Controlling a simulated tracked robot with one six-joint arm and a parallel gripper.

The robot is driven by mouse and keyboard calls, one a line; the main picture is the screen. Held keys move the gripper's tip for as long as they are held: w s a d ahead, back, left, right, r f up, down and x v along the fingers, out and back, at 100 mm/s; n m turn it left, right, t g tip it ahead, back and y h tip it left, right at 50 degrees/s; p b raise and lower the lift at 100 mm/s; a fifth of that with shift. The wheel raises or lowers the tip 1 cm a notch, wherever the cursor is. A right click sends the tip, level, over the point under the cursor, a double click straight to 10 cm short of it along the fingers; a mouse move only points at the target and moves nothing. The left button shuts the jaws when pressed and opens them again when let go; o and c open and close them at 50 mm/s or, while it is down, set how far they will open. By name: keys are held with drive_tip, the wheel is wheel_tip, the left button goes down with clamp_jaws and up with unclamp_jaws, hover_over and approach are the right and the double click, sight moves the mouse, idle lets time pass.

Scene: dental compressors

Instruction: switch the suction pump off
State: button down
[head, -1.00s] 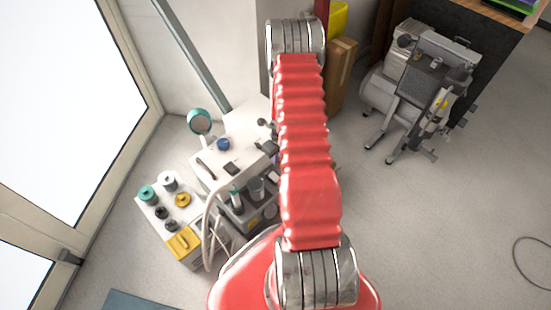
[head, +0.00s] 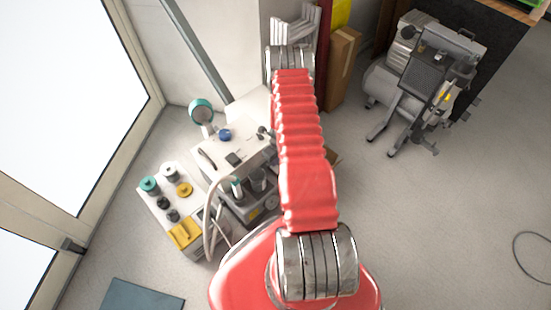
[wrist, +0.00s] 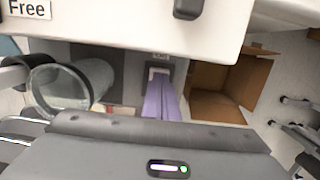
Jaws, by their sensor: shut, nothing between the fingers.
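The suction pump cannot be told for certain from its neighbours. In the head view a white unit with a blue knob (head: 225,135) stands left of my arm, above a dark grey unit with jars (head: 258,180). In the wrist view a white body marked "Free" (wrist: 130,22) hangs over a dark panel (wrist: 100,58), with a clear jar (wrist: 62,88) to its left. My gripper (wrist: 159,78) shows as two purple fingers, shut and empty. Their tips are at a small dark switch-like fitting under a tiny label (wrist: 160,56). Contact and the switch position cannot be told. My arm hides the gripper in the head view.
A tray-like unit with coloured caps and a yellow part (head: 185,233) stands at left. An open carton (wrist: 222,90) lies right of my fingers. A silver compressor (head: 408,85) and a tall box (head: 342,70) are at the back. Floor at right is mostly clear.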

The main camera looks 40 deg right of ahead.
drive_tip(key=shift+f, duration=0.45)
drive_tip(key=shift+w+f, duration=0.1)
drive_tip(key=shift+f, duration=0.05)
idle(0.3)
drive_tip(key=shift+s+r, duration=0.2)
drive_tip(key=shift+s, duration=0.65)
drive_tip(key=shift+r, duration=0.5)
wheel_tip(320, 180, up, 13)
drive_tip(key=s, duration=0.1)
drive_tip(key=shift+s, duration=0.35)
